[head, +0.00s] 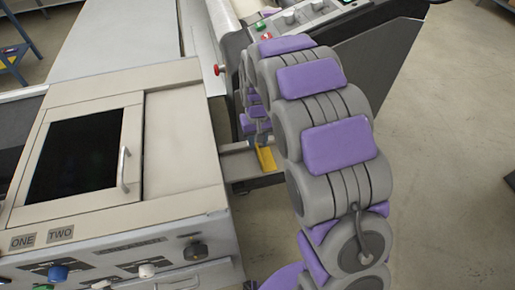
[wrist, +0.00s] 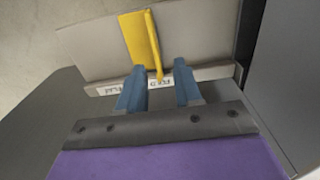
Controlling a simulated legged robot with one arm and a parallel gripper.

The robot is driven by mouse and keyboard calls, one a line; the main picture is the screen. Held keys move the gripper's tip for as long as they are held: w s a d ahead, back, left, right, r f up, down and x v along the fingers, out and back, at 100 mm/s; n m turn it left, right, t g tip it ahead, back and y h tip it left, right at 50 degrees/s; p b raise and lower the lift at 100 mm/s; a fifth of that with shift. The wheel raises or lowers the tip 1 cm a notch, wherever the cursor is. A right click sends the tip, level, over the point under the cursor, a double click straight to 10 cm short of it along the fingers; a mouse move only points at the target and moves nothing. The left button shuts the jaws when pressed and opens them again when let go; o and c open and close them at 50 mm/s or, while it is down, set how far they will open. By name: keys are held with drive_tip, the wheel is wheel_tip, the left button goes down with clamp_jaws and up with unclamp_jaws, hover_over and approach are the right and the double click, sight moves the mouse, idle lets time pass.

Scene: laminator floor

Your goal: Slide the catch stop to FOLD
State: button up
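The catch stop is a yellow plate with a raised upright edge (wrist: 140,40). In the wrist view it stands on a grey tray (wrist: 198,35), left of the tray's middle. In the head view the yellow stop (head: 266,159) shows just below my gripper (head: 263,138), partly hidden by my arm. My gripper (wrist: 160,82) is open, with two blue fingers apart. The near end of the yellow edge reaches between the fingertips, closer to the left one; contact cannot be told. A pale label strip (wrist: 215,76) runs along the tray's near edge, with small upside-down lettering partly behind the fingers.
In the head view a beige machine (head: 185,150) with a dark window and knobs stands left of the tray. A control console (head: 375,50) stands behind my arm. A dark wall (wrist: 285,70) closes the tray's right side in the wrist view.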

wheel_tip(320, 180, up, 9)
drive_tip(key=shift+f+p, duration=0.15)
drive_tip(key=shift+p, duration=0.2)
drive_tip(key=shift+d, duration=0.1)
drive_tip(key=s+d+r+m+b, duration=0.15)
drive_tip(key=s+d, duration=0.25)
drive_tip(key=s, duration=0.4)
drive_tip(key=s+d+r, duration=0.3)
drive_tip(key=s+d, duration=0.1)
drive_tip(key=s, duration=0.5)
drive_tip(key=s+d+f+g, duration=0.1)
drive_tip(key=s, duration=0.8)
drive_tip(key=s+d+b, duration=0.1)
drive_tip(key=s, duration=0.9)
drive_tip(key=shift+s+d+f+m+g, duration=0.25)
drive_tip(key=shift+d+f+m+g, duration=0.05)
drive_tip(key=shift+f+m+g, duration=0.1)
drive_tip(key=shift+a, duration=0.15)
